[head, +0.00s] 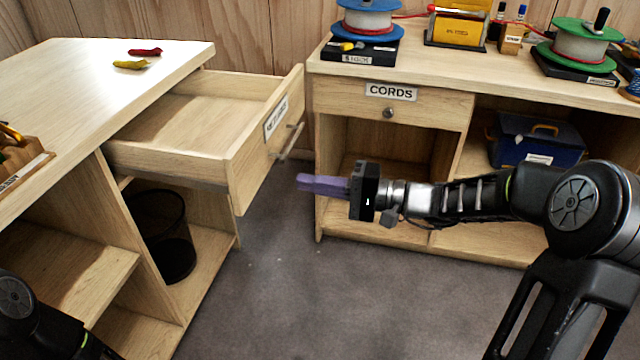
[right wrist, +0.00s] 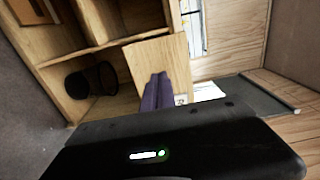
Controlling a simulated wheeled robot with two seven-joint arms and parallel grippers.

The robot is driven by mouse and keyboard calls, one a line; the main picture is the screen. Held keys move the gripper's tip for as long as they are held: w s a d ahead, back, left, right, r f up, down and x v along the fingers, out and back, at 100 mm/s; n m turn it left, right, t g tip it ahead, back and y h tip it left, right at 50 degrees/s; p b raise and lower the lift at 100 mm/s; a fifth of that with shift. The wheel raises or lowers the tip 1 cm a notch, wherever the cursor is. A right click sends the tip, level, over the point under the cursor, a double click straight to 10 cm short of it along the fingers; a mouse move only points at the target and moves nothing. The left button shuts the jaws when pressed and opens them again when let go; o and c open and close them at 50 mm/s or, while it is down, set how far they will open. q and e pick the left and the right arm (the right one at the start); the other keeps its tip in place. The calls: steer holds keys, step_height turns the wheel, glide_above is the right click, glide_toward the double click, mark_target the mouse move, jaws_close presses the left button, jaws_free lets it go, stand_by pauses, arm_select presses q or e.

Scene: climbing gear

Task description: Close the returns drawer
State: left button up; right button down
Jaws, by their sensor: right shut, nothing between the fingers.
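The returns drawer (head: 243,160) is pulled well out of the left desk (head: 60,90). Its front carries a label (head: 276,118), hard to read at this slant, and a metal bar handle (head: 290,142). The drawer's visible inside is empty. My right gripper (head: 302,182) is shut and empty, its purple fingers pointing left at the drawer front, just right of and below the handle in the head view. A gap seems to show between them. In the right wrist view the shut fingers (right wrist: 157,92) overlap a pale wooden panel, likely the drawer. My left gripper is out of view.
A black wire bin (head: 162,235) stands under the drawer. Red and yellow small items (head: 130,64) lie on the left desk. The cords drawer (head: 392,103) is shut in the right desk, with spools (head: 578,48) on top. Grey floor lies between the desks.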

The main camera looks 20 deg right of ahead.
mark_target(247, 173)
steer(key=x, duration=1)
steer(key=shift+w+b, duration=0.1)
steer(key=shift+b, duration=0.2)
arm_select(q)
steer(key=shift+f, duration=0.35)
arm_select(e)
steer(key=shift+a, duration=0.1)
